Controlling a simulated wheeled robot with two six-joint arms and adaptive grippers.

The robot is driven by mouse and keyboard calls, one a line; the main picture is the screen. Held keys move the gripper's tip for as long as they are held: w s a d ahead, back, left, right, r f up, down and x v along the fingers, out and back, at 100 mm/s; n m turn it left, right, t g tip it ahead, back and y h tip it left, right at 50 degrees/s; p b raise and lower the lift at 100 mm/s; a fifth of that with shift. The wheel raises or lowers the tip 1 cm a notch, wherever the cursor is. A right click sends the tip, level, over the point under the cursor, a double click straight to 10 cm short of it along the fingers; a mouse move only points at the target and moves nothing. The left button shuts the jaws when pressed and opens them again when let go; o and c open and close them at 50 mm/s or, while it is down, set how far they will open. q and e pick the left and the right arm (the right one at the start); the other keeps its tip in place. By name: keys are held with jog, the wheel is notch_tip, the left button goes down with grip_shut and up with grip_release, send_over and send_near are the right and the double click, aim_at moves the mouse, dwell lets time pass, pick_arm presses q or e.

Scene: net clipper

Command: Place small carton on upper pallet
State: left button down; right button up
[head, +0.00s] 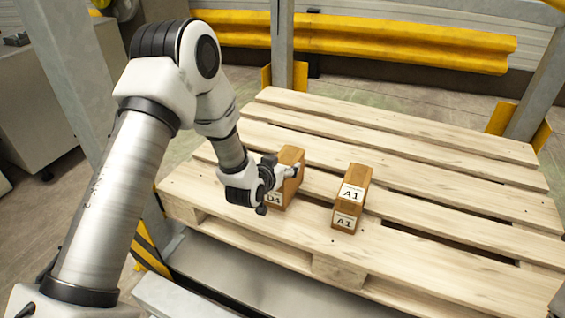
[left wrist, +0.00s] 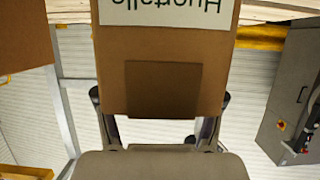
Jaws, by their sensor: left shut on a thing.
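A small brown carton (head: 291,158) with a white label ending in 4 is at the front left part of the wooden pallet (head: 390,135). My left gripper (head: 284,172) is shut on this carton from its left side. The carton (left wrist: 120,60) fills the middle of the left wrist view, between the two fingers (left wrist: 160,105), with part of a white label at the top. It is upright; I cannot tell whether its bottom touches the boards. My right gripper is not in view.
Metal posts (head: 282,45) with yellow guards stand at the back corners. A yellow rail (head: 400,42) runs behind. The pallet's back and right boards are clear.

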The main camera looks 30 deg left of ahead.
pick_arm(q)
jog(key=shift+c, duration=0.7)
grip_release()
jog(key=shift+s+r, duration=0.15)
jog(key=shift+s, duration=0.05)
jog(key=a+p+v, duration=0.1)
jog(key=p+v, duration=0.2)
jog(key=v, duration=0.8)
jog(key=s+d+f+g+h, duration=0.1)
jog(key=s+d+f+g, duration=0.25)
jog(key=s+f, duration=0.45)
jog(key=s+d+f+g, duration=0.2)
jog(key=s+f+g, duration=0.4)
jog(key=f, duration=0.4)
jog(key=s+d+f+g, duration=0.1)
jog(key=s+f+g, duration=0.3)
jog(key=s, duration=1)
notch_tip(320, 180, down, 2)
jog(key=shift+s+d+f, duration=0.2)
jog(key=shift+s+d, duration=0.05)
jog(key=shift+s, duration=0.15)
